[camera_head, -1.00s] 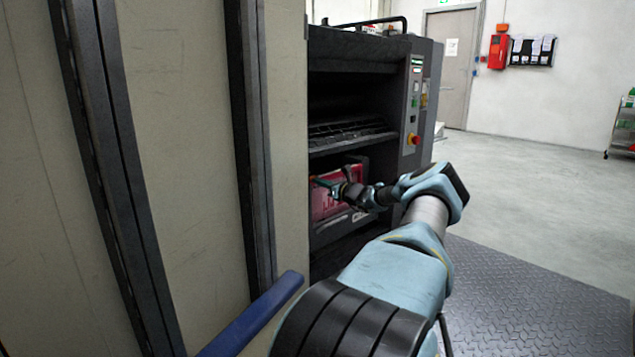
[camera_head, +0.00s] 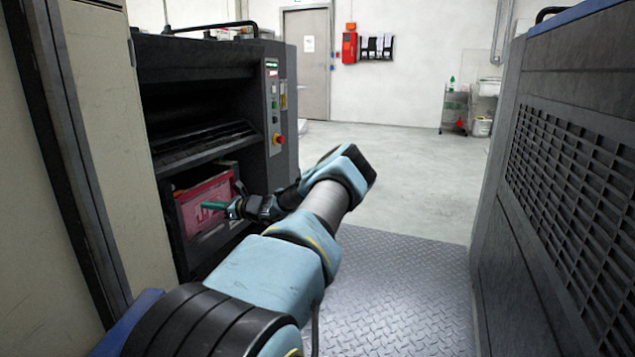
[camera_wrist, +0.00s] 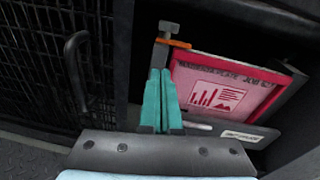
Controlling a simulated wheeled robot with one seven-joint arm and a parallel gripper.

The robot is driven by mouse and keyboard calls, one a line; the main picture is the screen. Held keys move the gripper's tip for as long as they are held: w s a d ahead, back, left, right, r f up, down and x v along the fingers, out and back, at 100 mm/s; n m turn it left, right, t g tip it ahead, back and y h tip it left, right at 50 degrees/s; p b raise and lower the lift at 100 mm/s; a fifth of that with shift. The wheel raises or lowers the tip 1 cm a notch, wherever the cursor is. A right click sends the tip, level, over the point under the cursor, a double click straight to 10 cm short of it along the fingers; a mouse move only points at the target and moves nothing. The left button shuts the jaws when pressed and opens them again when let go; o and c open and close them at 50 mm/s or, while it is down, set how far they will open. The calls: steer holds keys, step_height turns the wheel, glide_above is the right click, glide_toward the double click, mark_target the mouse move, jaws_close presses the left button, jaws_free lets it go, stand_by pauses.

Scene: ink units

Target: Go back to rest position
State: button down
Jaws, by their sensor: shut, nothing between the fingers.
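My arm reaches forward and left in the head view. My gripper (camera_head: 206,206) has green fingers and is shut and empty. It points at the lower opening of the dark press unit (camera_head: 215,60). In the wrist view my gripper (camera_wrist: 160,76) shows its two green fingers pressed together. A red-pink plate (camera_head: 208,202) stands tilted in that opening, just beyond my fingers. In the wrist view the plate (camera_wrist: 225,95) lies to the right of the fingers, with printed text and a small chart on it. I cannot tell whether the fingertips touch anything there.
Beige panels (camera_head: 110,150) with a dark post stand close at left. A dark unit with a grille (camera_head: 575,170) stands at right. The metal tread floor (camera_head: 400,285) between them is clear. A cart (camera_head: 455,108) is far back. In the wrist view a dark handle (camera_wrist: 75,70) is at left.

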steer(key=s+d+n+g+h, duration=0.2)
steer(key=s+d+n+h, duration=0.25)
steer(key=s, duration=0.25)
steer(key=s+d+n+g+h, duration=0.3)
steer(key=s+n, duration=0.3)
steer(key=s, duration=0.2)
steer(key=s+d+r+n+t+h+p, duration=0.1)
steer(key=s+d+r+n+h, duration=0.35)
steer(key=s+d, duration=0.8)
steer(key=s+d+r+n+t+h+p, duration=0.1)
steer(key=s+d+r+n+h, duration=0.35)
steer(key=s+d, duration=0.8)
steer(key=w+d+r+p, duration=0.1)
steer(key=w+r+p, duration=0.1)
steer(key=r+p, duration=1.6)
steer(key=w+d+r+m+p, duration=0.1)
steer(key=d+r+p, duration=0.1)
steer(key=r+p, duration=1.7)
steer(key=shift+w+r+p, duration=0.3)
steer(key=shift+w+r, duration=0.05)
steer(key=shift+r, duration=0.5)
steer(key=shift+s, duration=0.1)
